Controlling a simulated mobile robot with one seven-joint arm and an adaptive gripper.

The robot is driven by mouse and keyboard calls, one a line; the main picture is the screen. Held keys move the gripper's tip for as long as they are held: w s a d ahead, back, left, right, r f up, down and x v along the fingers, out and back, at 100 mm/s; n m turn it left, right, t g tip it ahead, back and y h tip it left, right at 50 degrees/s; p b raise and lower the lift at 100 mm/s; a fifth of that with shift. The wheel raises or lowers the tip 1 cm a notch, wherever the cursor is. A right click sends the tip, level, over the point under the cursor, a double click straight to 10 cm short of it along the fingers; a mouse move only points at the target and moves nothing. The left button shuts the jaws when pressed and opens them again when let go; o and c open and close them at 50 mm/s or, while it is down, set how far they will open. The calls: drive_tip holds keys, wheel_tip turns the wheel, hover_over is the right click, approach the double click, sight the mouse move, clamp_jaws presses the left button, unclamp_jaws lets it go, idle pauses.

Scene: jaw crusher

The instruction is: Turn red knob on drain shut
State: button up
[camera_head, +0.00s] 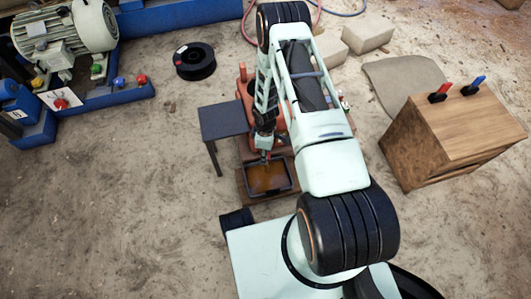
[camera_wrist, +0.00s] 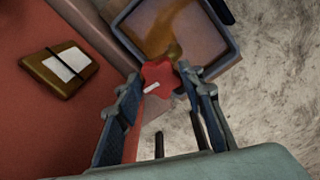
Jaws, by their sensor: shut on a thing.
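The red knob (camera_wrist: 158,75) sits between the fingers of my gripper (camera_wrist: 158,78) in the wrist view, with a short white mark on it. My gripper is shut on the knob, one finger on each side. A brass-coloured drain end (camera_wrist: 174,51) shows just beyond the knob, over a dark-rimmed tray (camera_wrist: 231,52) with brown-orange liquid in it. In the head view my gripper (camera_head: 266,148) points down at the near side of the red machine (camera_head: 243,84), just behind the tray (camera_head: 291,177). The knob is too small there to make out its angle.
A small dark table (camera_head: 222,120) stands close left of my gripper. A wooden box (camera_head: 450,130) with red and blue handled tools stands at right. A motor on a blue frame (camera_head: 110,95) is at far left. A black spool (camera_head: 195,61) lies behind. Sandy floor at front left is clear.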

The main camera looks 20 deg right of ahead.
drive_tip(key=m, duration=1.1)
drive_tip(key=shift+m, duration=0.3)
idle(0.5)
drive_tip(key=o, duration=1.2)
drive_tip(key=shift+c, duration=0.2)
drive_tip(key=shift+r, duration=0.15)
wheel_tip(320, 180, up, 12)
